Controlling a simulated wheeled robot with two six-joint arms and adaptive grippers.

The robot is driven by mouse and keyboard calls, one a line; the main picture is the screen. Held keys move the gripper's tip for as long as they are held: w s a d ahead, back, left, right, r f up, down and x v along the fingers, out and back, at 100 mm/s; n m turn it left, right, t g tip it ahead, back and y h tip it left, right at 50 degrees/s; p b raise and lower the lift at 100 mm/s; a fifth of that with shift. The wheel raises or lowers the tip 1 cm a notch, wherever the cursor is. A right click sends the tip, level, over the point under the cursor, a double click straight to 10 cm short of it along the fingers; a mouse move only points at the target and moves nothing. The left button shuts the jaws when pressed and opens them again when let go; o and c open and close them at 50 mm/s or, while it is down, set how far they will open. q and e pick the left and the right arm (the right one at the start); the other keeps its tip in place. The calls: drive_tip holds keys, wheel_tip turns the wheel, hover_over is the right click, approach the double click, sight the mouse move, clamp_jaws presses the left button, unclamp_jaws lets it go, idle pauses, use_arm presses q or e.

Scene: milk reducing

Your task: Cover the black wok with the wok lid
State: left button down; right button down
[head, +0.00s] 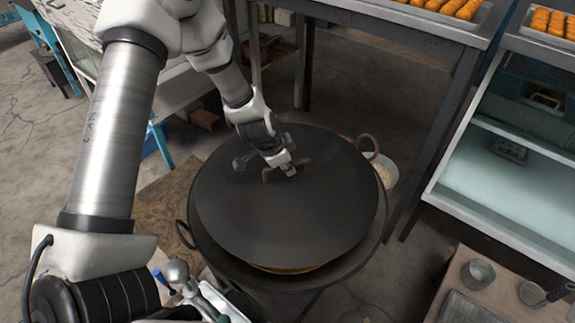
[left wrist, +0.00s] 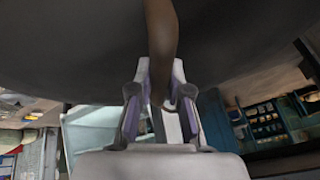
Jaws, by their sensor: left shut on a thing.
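The wok lid (head: 285,222) is a wide, dark, round disc with a brown handle (head: 304,163) on top. My left gripper (head: 283,168) is shut on this handle, with its arm reaching over from the left. The left wrist view shows the handle (left wrist: 161,40) between the fingers (left wrist: 160,105), with the dark lid (left wrist: 70,45) behind. The black wok (head: 347,272) lies beneath the lid and is mostly hidden. Its rim shows around the lid, and a thin yellowish strip shows at the front. I cannot tell whether the lid touches the wok.
A metal-framed table with a tray of orange pieces (head: 440,7) stands at the back right. A shelf unit (head: 490,190) is at the right. Metal cups (head: 478,273) stand on a wooden surface at the lower right. A pale container (head: 386,172) is beside the wok.

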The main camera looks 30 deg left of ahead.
sight(288, 184)
use_arm(q)
wheel_tip(288, 184, down, 8)
drive_tip(key=b, duration=0.6)
drive_tip(key=shift+r+b, duration=0.15)
drive_tip(key=shift+b, duration=0.2)
drive_tip(key=shift+f+b, duration=0.55)
drive_tip(key=shift+f, duration=0.1)
drive_tip(key=shift+f, duration=0.15)
drive_tip(key=c, duration=1.1)
unclamp_jaws()
drive_tip(key=shift+o, duration=0.3)
drive_tip(key=shift+s, duration=0.1)
drive_tip(key=v, duration=1.2)
drive_tip(key=shift+d, duration=0.1)
